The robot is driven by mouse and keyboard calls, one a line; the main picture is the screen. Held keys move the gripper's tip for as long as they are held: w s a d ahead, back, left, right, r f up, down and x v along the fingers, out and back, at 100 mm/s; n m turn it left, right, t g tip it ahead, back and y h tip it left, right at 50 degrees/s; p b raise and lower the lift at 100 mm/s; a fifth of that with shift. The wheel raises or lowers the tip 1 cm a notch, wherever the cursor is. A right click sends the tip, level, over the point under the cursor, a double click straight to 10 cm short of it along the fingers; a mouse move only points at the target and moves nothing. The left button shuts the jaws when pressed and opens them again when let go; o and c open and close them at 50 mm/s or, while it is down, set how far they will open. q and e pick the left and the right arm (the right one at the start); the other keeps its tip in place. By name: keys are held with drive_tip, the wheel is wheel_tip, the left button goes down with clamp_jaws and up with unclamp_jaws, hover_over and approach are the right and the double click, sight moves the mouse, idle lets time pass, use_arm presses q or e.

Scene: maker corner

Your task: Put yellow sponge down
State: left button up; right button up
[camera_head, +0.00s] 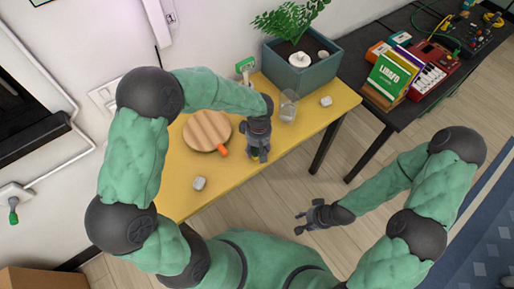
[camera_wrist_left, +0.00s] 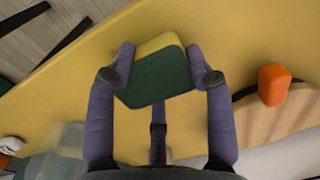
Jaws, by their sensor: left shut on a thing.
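The yellow sponge (camera_wrist_left: 158,45), with a dark green face toward the wrist camera, is between the fingers of my left gripper (camera_wrist_left: 158,75) in the left wrist view. The left gripper is shut on it. In the head view my left gripper (camera_head: 258,152) is over the yellow table (camera_head: 180,202), to the right of the round wooden board, and hides most of the sponge. I cannot tell whether the sponge touches the table. My right gripper (camera_head: 306,220) is away from the table, over the floor, and its fingers look apart and empty.
The round wooden board (camera_head: 203,132) with an orange piece (camera_head: 223,151) at its edge lies left of my left gripper. A clear glass (camera_head: 288,106), a planter (camera_head: 304,77) and two small pale objects stand on the table. The table's front left stretch is mostly free.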

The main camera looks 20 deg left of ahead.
use_arm(q)
drive_tip(key=o, duration=1)
drive_tip(key=shift+f, duration=0.1)
drive_tip(key=shift+r, duration=0.2)
drive_tip(key=r+p, duration=0.1)
drive_tip(key=r, duration=0.5)
drive_tip(key=r+p, duration=0.2)
drive_tip(key=r, duration=0.4)
drive_tip(key=shift+w+d, duration=0.2)
drive_tip(key=shift+s+f, duration=0.1)
